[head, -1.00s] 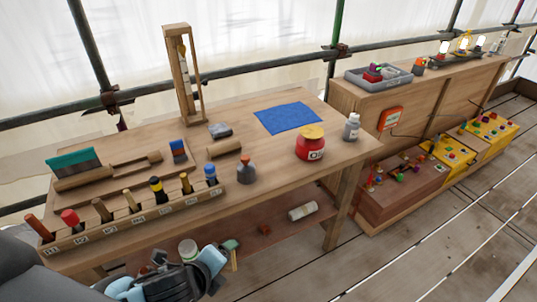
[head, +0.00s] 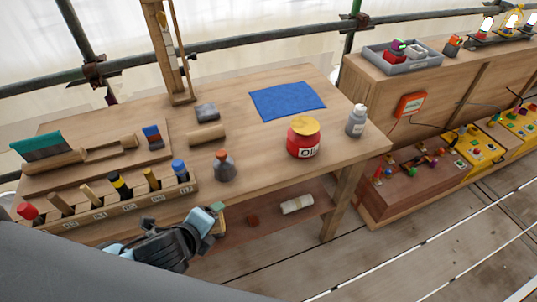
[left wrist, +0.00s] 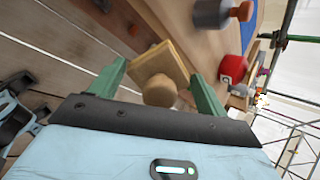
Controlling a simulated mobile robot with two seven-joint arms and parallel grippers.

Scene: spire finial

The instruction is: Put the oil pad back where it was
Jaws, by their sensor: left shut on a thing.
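In the head view the held block is small and largely hidden by the hand. The red oil jar with a yellow lid (head: 304,137) stands on the bench at the right. My right gripper is not in view.
The workbench (head: 275,165) holds a blue cloth (head: 287,100), a grey block (head: 206,112), a grey bottle (head: 356,121), a small orange-topped flask (head: 225,166) and a tool rack (head: 110,205). A lower shelf holds a white roll (head: 297,204). Bare benchtop lies around the oil jar.

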